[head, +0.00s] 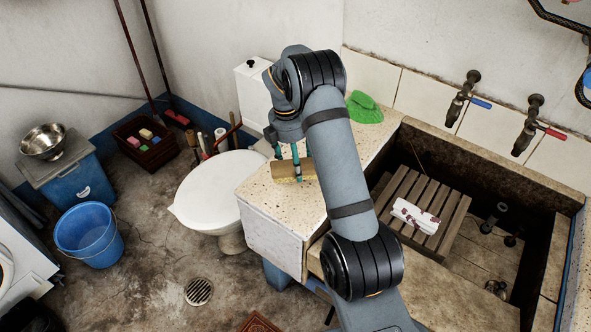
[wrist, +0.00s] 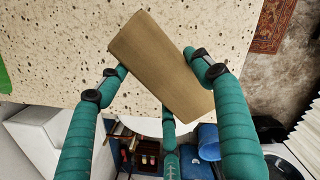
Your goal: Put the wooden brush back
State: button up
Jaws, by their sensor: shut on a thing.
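The wooden brush (head: 288,171) is a brown block with a paler yellowish underside, over the speckled stone counter (head: 262,196) left of the trough. In the wrist view the brush's plain wooden back (wrist: 160,62) lies tilted between the teal fingers. My gripper (head: 294,158) points down and is shut on the brush; in the wrist view the gripper (wrist: 158,75) has fingers on both sides of it. I cannot tell whether the brush touches the counter. My arm hides part of the counter to its right.
A green leaf-shaped item (head: 364,107) lies at the counter's back. The trough holds a slatted wooden rack (head: 445,222) with a folded patterned cloth (head: 415,217). Two taps (head: 527,124) stick out above it. A white-lidded toilet (head: 215,190) stands left of the counter.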

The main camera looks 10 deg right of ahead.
aim_at(291, 162)
jog(key=shift+f, duration=2.05)
jog(key=shift+f, duration=0.1)
jog(key=o, duration=1.2)
jog(key=shift+c, duration=0.2)
jog(key=r, duration=0.4)
jog(key=a+r, duration=0.1)
jog(key=r, duration=0.7)
jog(key=shift+a+r+p, duration=0.1)
jog(key=shift+a+p, duration=0.15)
jog(key=shift+p, duration=0.15)
